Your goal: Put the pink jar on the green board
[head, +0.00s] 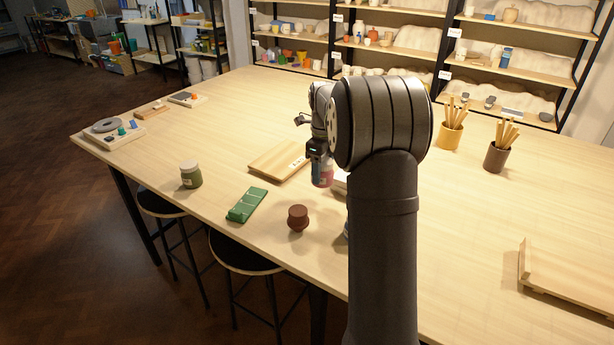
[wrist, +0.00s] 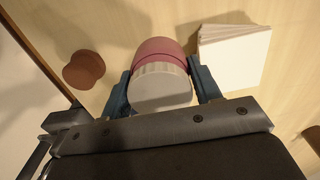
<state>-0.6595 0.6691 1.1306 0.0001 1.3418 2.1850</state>
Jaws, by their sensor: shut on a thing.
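The pink jar (head: 324,178) has a pale ribbed lid and is held in my gripper (head: 320,160), left of my arm's column in the head view. In the wrist view the jar (wrist: 158,49) sits between both blue-grey fingers of my gripper (wrist: 163,82), which are shut on its sides. I cannot tell whether its base touches the table. The green board (head: 247,204) lies flat and bare on the table, left of and nearer than the jar in the head view. My arm hides part of the table behind the jar.
A dark red-brown pot (head: 298,218) stands right of the green board. A green jar (head: 191,174) stands to its left. A pale wooden board (head: 277,160) lies behind. A stack of white tiles (wrist: 232,56) is beside the held jar. The table's front edge is near the green board.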

